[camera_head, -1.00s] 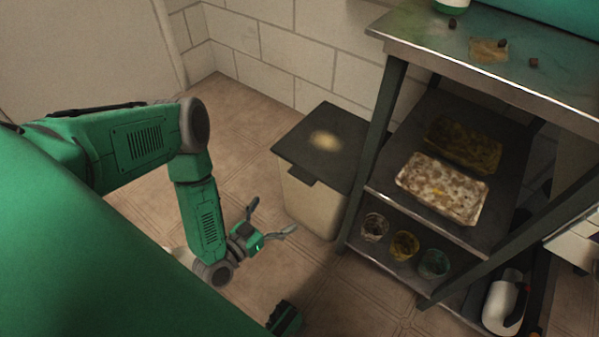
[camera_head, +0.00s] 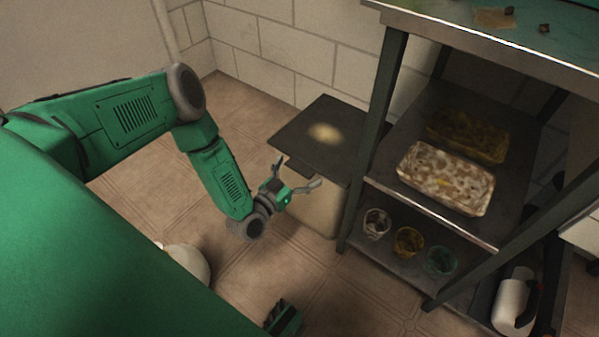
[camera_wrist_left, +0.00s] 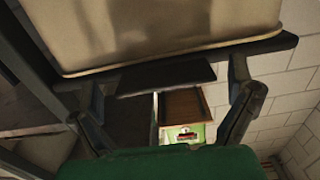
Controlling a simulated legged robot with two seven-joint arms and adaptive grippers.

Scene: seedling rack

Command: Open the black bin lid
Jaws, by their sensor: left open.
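The bin has a pale body (camera_head: 318,208) and a flat black lid (camera_head: 345,150) with a light round patch. The lid lies shut on it. My left gripper (camera_head: 301,171) is open, in front of the bin at its near-left edge. In the left wrist view, the bin body (camera_wrist_left: 160,30) fills the top, and the lid's protruding front tab (camera_wrist_left: 165,79) lies between the spread fingers of my left gripper (camera_wrist_left: 168,80). Whether a finger touches the tab I cannot tell.
A metal shelf rack (camera_head: 392,95) stands close to the bin's right, with a soil-filled tray (camera_head: 446,178), several cups and a white jug (camera_head: 512,303). A tiled wall (camera_head: 270,60) is behind. Floor (camera_head: 165,185) left of the bin is clear. A whitish round object (camera_head: 188,264) is partly hidden at lower left.

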